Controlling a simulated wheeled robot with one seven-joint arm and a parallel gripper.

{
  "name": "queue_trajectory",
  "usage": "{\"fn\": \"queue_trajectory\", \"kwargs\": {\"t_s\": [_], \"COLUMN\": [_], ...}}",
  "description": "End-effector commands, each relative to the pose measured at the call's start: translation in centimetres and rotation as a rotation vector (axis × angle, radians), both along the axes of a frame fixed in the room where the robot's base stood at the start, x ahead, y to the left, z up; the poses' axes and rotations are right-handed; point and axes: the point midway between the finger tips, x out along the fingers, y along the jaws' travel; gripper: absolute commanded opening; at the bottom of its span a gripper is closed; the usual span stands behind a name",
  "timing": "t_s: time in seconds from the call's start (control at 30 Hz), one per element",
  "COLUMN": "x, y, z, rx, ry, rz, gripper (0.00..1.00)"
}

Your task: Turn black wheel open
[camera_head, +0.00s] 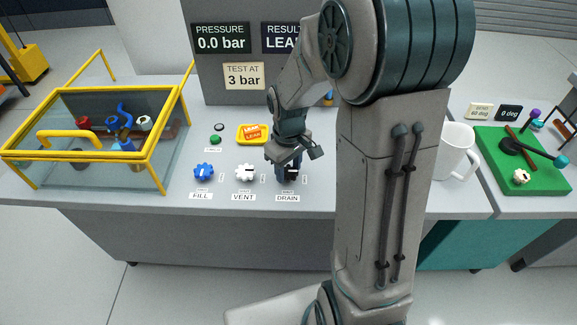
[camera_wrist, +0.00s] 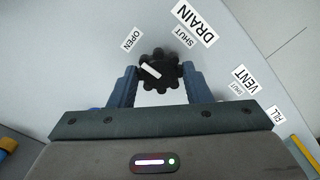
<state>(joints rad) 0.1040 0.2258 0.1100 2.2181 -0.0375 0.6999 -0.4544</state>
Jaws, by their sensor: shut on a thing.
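The black wheel, a knobbed handwheel with a white pointer bar, shows in the wrist view (camera_wrist: 163,83) on the grey panel. Its bar slants toward the left and slightly up, on the OPEN label's side and away from the SHUT label. The OPEN label (camera_wrist: 132,39) is up and left of the wheel; the SHUT label (camera_wrist: 184,37) is up and right, beside the DRAIN label (camera_wrist: 195,24). My gripper (camera_wrist: 159,84) is shut on the wheel, one blue finger on each side. In the head view my gripper (camera_head: 289,174) is at the DRAIN position and mostly hides the wheel.
A blue FILL wheel (camera_head: 203,172) and a white VENT wheel (camera_head: 245,172) stand close left of my gripper. A yellow LEAK tag tray (camera_head: 253,134) lies behind them. A yellow-framed glass tank (camera_head: 100,140) is at left; a white mug (camera_head: 455,151) and green mat (camera_head: 545,180) are at right.

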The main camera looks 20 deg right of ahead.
Motion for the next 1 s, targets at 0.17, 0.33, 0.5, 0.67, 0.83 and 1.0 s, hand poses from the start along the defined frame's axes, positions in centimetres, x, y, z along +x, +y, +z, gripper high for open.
{"fn": "queue_trajectory", "kwargs": {"t_s": [0.17, 0.33, 0.5, 0.67, 0.83, 1.0], "x": [0.0, 0.0, 0.0, 0.1, 0.1, 0.1], "y": [-0.1, 0.0, 0.0, 0.0, 0.0, 0.0], "z": [0.1, 0.0, 0.0, 0.8, 3.9, 8.0], "rx": [-0.002, -0.001, -0.001, -0.001, -0.002, -0.001], "ry": [-0.001, 0.0, 0.0, -0.004, -0.008, -0.007], "rz": [0.003, 0.001, 0.001, 0.0, 0.0, 0.0], "gripper": [0.21, 0.66, 0.66, 0.66, 0.66, 0.66]}}
